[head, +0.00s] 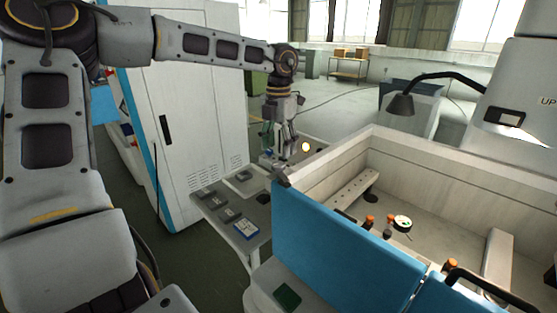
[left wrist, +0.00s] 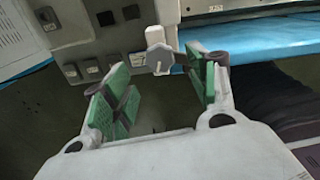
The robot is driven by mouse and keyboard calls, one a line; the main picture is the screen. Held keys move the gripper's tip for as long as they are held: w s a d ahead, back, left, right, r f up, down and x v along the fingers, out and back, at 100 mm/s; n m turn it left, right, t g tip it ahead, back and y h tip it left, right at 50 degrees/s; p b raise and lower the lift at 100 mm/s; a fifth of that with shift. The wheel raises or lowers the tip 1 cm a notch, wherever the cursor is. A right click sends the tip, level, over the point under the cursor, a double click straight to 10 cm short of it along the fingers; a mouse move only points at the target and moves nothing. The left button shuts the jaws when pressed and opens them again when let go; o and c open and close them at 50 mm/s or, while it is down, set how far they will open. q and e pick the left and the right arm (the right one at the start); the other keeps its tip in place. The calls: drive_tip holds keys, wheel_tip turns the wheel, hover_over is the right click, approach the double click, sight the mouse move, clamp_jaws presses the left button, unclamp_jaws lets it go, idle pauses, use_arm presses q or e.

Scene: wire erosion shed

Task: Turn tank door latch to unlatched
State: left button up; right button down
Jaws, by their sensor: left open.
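The tank door (head: 340,245) is a blue panel on the front of the pale work tank (head: 340,160). A grey latch piece (head: 281,177) sits at its top left corner; its exact setting is too small to tell. In the left wrist view a grey lobed knob with a pale stem (left wrist: 160,58) stands beside a blue strip (left wrist: 265,38); I cannot tell surely that it is the same latch. My left gripper (head: 279,153) is open and empty above the side table, behind the latch. Its green-padded fingers (left wrist: 160,92) are apart, with the knob showing beyond and between them, not gripped. My right gripper is out of view.
A grey side table (head: 243,228) with small dark blocks stands left of the tank. A white cabinet (head: 190,110) rises behind it. A black lamp (head: 402,103) arches over the tank's far side. A black bar handle (head: 490,287) is at lower right.

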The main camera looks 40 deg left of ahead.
sight(278, 164)
use_arm(q)
drive_tip(key=shift+f+p, duration=0.3)
drive_tip(key=shift+f, duration=2.35)
drive_tip(key=c, duration=1)
drive_tip(key=shift+c, duration=0.2)
